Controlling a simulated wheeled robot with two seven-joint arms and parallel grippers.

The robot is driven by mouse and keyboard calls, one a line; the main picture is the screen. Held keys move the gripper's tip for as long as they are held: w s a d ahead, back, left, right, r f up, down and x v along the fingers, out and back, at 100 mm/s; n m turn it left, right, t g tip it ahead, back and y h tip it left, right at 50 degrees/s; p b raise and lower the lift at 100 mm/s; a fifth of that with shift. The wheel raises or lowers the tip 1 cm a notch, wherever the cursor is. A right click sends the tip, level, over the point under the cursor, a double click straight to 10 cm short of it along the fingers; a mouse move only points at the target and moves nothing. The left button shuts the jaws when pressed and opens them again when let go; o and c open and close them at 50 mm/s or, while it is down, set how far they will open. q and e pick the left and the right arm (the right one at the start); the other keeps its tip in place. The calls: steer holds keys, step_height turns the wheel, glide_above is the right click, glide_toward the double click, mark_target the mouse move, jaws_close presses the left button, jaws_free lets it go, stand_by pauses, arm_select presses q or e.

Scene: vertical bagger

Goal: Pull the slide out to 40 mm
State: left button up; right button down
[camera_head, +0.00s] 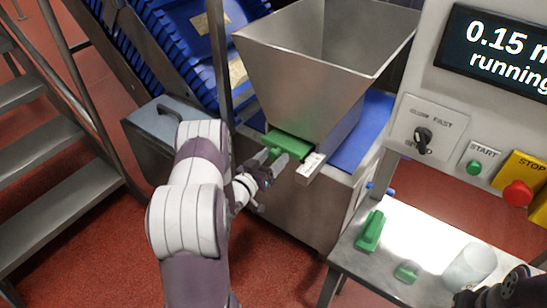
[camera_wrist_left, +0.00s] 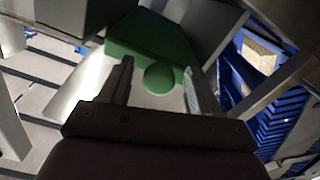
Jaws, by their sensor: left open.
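The green slide (camera_head: 288,143) sits under the mouth of the steel hopper (camera_head: 310,75), with a pale marked scale strip (camera_head: 312,164) beside it. I cannot read the scale. My left gripper (camera_head: 268,163) is at the front of the slide. In the left wrist view the left gripper (camera_wrist_left: 157,85) is open, with its fingers on either side of a round green knob (camera_wrist_left: 158,78) under the green slide body (camera_wrist_left: 150,38). Gaps show on both sides of the knob. A dark part of my right gripper (camera_head: 505,292) shows at the lower right; its jaws are unclear.
A steel side table (camera_head: 385,275) holds a green block (camera_head: 371,231), a smaller green piece (camera_head: 407,271) and a translucent cup (camera_head: 470,267). The control panel has a display reading "running", a speed knob (camera_head: 422,140), START (camera_head: 474,168) and a red stop button (camera_head: 517,194). Stairs stand left.

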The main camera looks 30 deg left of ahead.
arm_select(q)
steer(key=s+p, duration=0.1)
steer(key=s, duration=1.1)
steer(key=shift+a, duration=0.45)
steer(key=shift+w+f, duration=0.1)
steer(key=shift+f, duration=0.05)
